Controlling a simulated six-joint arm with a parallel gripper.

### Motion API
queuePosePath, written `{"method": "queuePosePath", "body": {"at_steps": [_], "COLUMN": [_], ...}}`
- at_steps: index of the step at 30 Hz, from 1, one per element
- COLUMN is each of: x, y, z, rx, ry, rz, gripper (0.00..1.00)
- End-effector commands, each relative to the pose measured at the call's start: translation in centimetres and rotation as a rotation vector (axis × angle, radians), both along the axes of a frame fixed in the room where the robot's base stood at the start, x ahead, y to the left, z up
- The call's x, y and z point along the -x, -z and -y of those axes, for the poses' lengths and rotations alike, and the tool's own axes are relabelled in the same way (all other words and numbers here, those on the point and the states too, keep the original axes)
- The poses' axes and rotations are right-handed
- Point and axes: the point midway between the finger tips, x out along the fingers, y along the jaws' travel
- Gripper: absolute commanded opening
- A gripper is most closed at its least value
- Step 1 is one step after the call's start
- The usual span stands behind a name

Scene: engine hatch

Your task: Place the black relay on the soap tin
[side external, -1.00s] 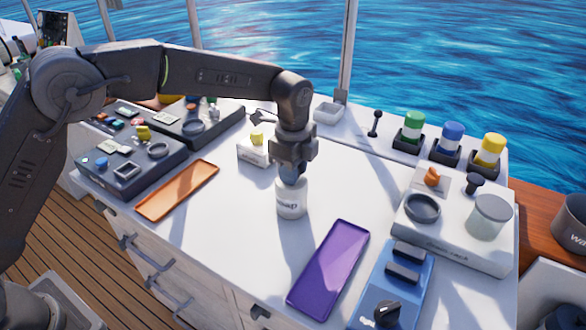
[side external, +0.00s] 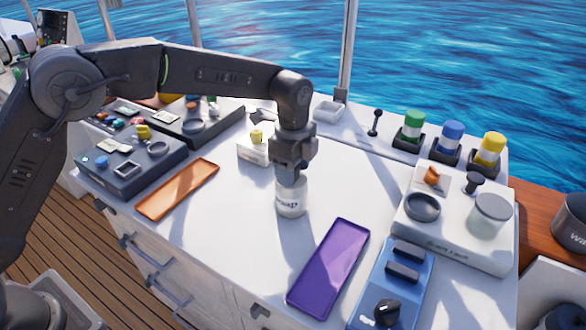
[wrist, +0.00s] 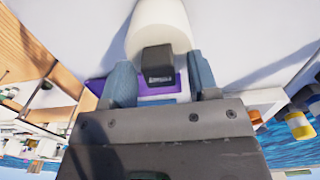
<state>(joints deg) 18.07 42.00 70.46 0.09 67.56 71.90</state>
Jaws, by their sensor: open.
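The soap tin (side external: 291,203) is a white cylinder standing upright near the middle of the worktop. It also shows at the top of the wrist view (wrist: 160,25). The black relay (wrist: 157,62) is a small dark block at the tin's top end in the wrist view, and it seems to rest there. My gripper (side external: 290,178) points down right over the tin. In the wrist view its bluish fingers (wrist: 160,80) are open, one on each side of the relay, with a gap showing. The relay cannot be made out in the side view.
A purple tray (side external: 328,270) lies to the right of the tin, an orange tray (side external: 178,189) to the left. A blue switch box (side external: 398,285) and a white panel (side external: 455,235) stand at the right. A white block (side external: 253,152) sits behind. Bare worktop surrounds the tin.

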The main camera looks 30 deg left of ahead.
Motion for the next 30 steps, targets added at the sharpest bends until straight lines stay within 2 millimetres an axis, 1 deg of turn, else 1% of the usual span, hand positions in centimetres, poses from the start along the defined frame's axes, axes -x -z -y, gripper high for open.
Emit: {"method": "queuePosePath", "body": {"at_steps": [5, 12, 15, 18, 22, 30], "x": [-0.1, -0.1, -0.1, -0.1, 0.0, 0.1], "y": [-2.8, -7.9, -9.6, -10.9, -11.7, -12.1], "z": [0.0, 0.1, 0.0, 0.0, 0.0, -0.1], "rx": [0.002, 0.002, 0.001, 0.001, 0.000, 0.001], "ry": [0.000, 0.000, 0.000, 0.000, 0.000, -0.008], "rz": [0.006, 0.006, 0.004, 0.004, 0.002, 0.003], "gripper": [0.55, 0.55, 0.55, 0.55, 0.55, 0.55]}}
